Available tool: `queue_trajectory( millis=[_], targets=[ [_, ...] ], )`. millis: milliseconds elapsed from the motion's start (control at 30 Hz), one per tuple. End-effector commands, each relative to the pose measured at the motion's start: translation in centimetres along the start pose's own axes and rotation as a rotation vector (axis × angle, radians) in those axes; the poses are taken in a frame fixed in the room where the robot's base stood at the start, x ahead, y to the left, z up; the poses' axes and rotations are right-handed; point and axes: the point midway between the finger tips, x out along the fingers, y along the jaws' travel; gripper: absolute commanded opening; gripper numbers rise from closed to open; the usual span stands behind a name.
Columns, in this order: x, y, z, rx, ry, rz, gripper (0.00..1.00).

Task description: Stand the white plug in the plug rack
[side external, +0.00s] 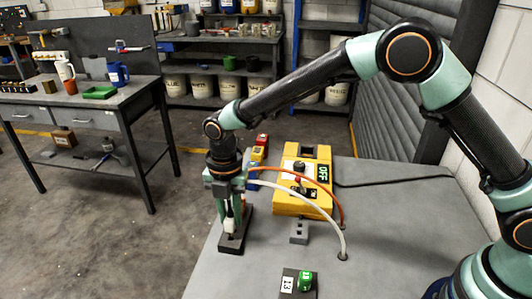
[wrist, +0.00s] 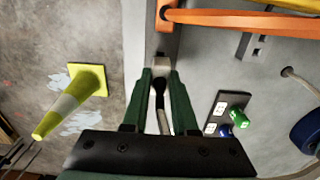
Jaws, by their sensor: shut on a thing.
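My gripper (side external: 229,212) points down near the table's left edge and is shut on the white plug (side external: 229,226). In the wrist view, my gripper (wrist: 164,78) has the pale plug (wrist: 161,63) between its green fingers. The white hose (side external: 325,219) arches from the plug area to the table on the right. The dark plug rack (side external: 234,246) lies directly below the plug. The plug looks about upright, with its lower end at or just above the rack. I cannot tell whether it is inside a slot. My gripper hides part of the rack.
An orange hose (side external: 322,205) arches beside the white one. A yellow machine (side external: 303,190) stands behind, a grey slotted block (side external: 299,233) right of the rack. A dark plate with a green knob (side external: 305,281) is at the front. Beyond the table edge, a yellow cone (wrist: 72,97) stands on the floor.

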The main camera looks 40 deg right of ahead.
Motion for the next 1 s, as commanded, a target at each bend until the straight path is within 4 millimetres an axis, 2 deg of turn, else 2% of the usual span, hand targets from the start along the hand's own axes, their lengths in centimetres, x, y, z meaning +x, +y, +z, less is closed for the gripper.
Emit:
queue_trajectory(
  millis=[1000],
  targets=[
    [1.4,0.0,0.0,0.0,0.0,-0.001,0.0]
  ],
)
